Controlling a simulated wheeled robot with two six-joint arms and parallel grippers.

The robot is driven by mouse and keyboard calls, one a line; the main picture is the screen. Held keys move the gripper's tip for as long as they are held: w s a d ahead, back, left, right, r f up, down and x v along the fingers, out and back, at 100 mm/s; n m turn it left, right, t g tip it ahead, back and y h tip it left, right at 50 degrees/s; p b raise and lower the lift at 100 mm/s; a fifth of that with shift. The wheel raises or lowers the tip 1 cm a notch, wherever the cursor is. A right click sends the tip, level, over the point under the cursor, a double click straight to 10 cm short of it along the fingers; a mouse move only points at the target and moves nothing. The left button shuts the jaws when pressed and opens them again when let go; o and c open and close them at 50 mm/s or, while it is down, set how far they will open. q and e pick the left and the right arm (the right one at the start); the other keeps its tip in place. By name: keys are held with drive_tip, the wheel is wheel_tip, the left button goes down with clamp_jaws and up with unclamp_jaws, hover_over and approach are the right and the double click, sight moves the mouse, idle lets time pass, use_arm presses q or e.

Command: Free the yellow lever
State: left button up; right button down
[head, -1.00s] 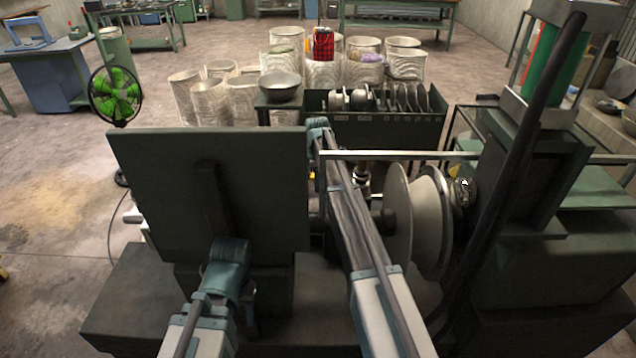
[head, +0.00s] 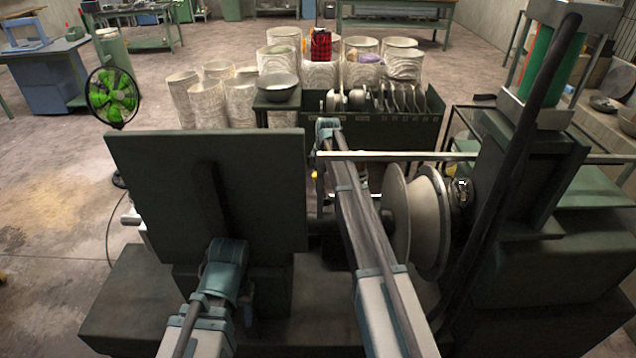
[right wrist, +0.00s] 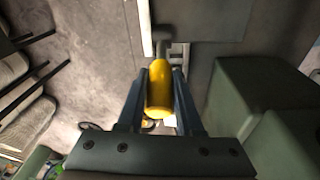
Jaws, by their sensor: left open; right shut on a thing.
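The yellow lever (right wrist: 160,88) has a rounded yellow grip on a grey stem. In the right wrist view its grip lies between the fingers of my right gripper (right wrist: 160,100), which is shut on it. In the head view my right wrist reaches to the near side of the dark rack, and the right gripper is largely hidden behind the arm. Only a small yellow spot (head: 314,174) shows below that wrist. My left gripper (head: 248,305) hangs low in front of the dark upright panel, open and away from the lever; its fingertips are hard to make out.
A dark upright panel (head: 205,190) stands at left. Grey spinning discs (head: 428,222) sit right of my right arm, with a pale horizontal bar (head: 400,157) behind. A long dark rod (head: 515,160) slants at right. A bowl (head: 278,87) rests beside the rack (head: 375,132).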

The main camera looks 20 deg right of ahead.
drive_tip(key=c, duration=0.6)
unclamp_jaws()
drive_tip(key=shift+o, duration=0.2)
wheel_tip(320, 180, up, 14)
drive_tip(key=s+d+p, duration=0.1)
drive_tip(key=p, duration=1.2)
drive_tip(key=shift+s+d+f+p, duration=0.15)
drive_tip(key=shift+s+p, duration=0.05)
drive_tip(key=shift+p, duration=0.15)
